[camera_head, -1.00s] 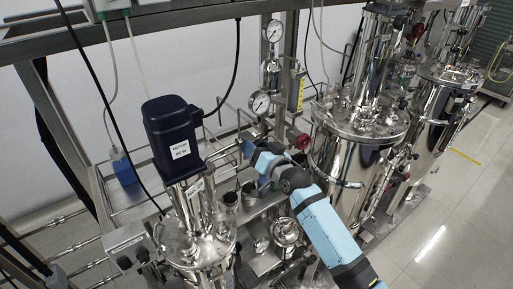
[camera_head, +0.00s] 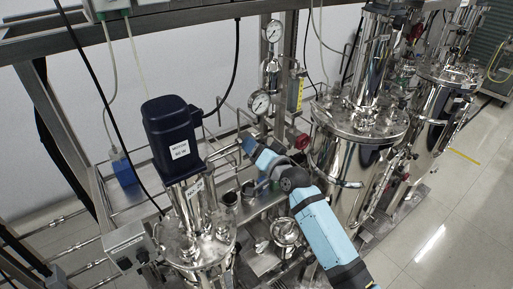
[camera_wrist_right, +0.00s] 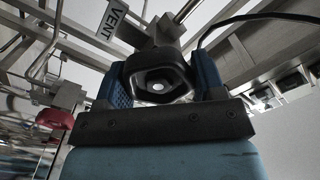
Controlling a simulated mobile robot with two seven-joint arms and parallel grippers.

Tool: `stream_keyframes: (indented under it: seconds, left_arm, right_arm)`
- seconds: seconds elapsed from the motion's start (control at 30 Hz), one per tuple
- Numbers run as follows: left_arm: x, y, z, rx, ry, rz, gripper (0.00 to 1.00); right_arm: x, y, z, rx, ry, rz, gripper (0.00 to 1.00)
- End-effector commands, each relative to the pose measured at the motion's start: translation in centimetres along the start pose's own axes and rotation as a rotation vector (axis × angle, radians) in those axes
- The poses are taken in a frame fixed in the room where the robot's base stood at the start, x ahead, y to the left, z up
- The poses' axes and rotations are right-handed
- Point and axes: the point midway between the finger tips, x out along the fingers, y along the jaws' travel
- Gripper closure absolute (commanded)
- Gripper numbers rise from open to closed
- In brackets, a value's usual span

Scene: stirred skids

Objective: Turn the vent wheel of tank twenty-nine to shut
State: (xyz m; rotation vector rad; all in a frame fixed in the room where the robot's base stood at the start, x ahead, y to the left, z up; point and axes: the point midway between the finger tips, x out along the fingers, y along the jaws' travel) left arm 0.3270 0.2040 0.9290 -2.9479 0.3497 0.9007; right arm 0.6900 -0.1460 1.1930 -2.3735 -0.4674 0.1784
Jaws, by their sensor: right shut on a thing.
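My right gripper (camera_wrist_right: 158,82) is shut on the black vent wheel (camera_wrist_right: 160,68), whose rounded rim sits between the two blue fingers in the right wrist view. A tag reading VENT (camera_wrist_right: 115,20) hangs just beyond it. In the head view my right gripper (camera_head: 247,143) reaches in beside the steel tank (camera_head: 205,245) with the dark blue motor (camera_head: 170,135); the wheel is hidden there. The tank's small label (camera_head: 195,187) is too small to read surely. My left gripper is not in view.
Two pressure gauges (camera_head: 260,103) stand on the pipe behind the gripper. A red knob (camera_head: 301,141) is close to its right. Larger steel tanks (camera_head: 350,165) stand to the right of my arm. The floor (camera_head: 460,210) at the right is clear.

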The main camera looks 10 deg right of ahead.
Motion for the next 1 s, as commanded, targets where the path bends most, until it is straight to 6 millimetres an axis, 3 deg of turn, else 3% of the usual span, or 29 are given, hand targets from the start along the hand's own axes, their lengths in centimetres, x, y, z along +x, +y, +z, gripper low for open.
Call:
stream_keyframes:
  seconds: [0.03,0.07,0.13,0.17,0.43,0.57,1.0]
  left_arm:
    - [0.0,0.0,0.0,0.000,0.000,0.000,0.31]
    - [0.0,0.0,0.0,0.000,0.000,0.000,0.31]
    - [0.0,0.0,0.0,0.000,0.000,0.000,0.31]
    - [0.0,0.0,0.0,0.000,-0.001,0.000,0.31]
    - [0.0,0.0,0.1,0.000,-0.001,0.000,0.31]
    - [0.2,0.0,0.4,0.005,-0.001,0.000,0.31]
    - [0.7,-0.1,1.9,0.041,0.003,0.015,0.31]
  right_arm:
    - [0.0,0.1,0.1,0.002,-0.001,0.001,0.61]
    - [0.0,0.1,0.1,0.002,-0.001,0.001,0.30]
    - [0.0,0.1,0.0,0.001,-0.001,0.001,0.14]
    - [0.0,0.1,0.0,0.001,-0.001,0.001,0.12]
    - [-0.1,0.0,0.0,0.000,0.000,0.000,0.12]
    - [-1.1,0.1,0.2,0.000,-0.001,0.001,0.12]
    - [-10.5,0.3,0.2,-0.001,-0.001,0.001,0.12]
